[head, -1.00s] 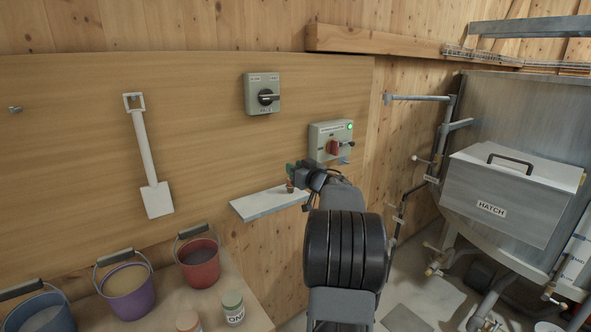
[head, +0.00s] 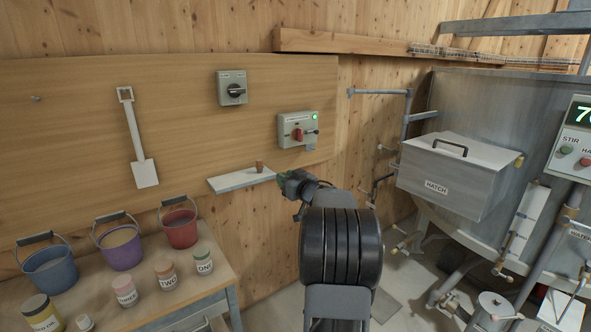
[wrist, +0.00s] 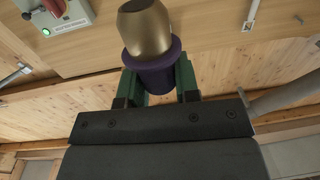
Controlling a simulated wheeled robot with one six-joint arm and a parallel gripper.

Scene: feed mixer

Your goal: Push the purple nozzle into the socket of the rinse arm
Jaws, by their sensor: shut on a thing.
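The purple nozzle (wrist: 155,76) has a purple collar and body with a brass-coloured domed end. In the wrist view, my gripper (wrist: 158,84) is shut on it, with green fingers on both sides of the purple body. In the head view, my gripper (head: 281,181) is in front of the wall, just right of the small shelf; the nozzle is too small or hidden to make out there. A grey horizontal pipe (head: 380,92), which looks like the rinse arm, reaches left from the mixer. I cannot make out its socket. The nozzle is well apart from it.
A small brown-red piece (head: 259,167) stands on the wall shelf (head: 232,184). A switch box (head: 298,130) is above my gripper. The hatch box (head: 458,175) and mixer tank (head: 500,110) are at right. Buckets and jars stand on the bench (head: 215,268).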

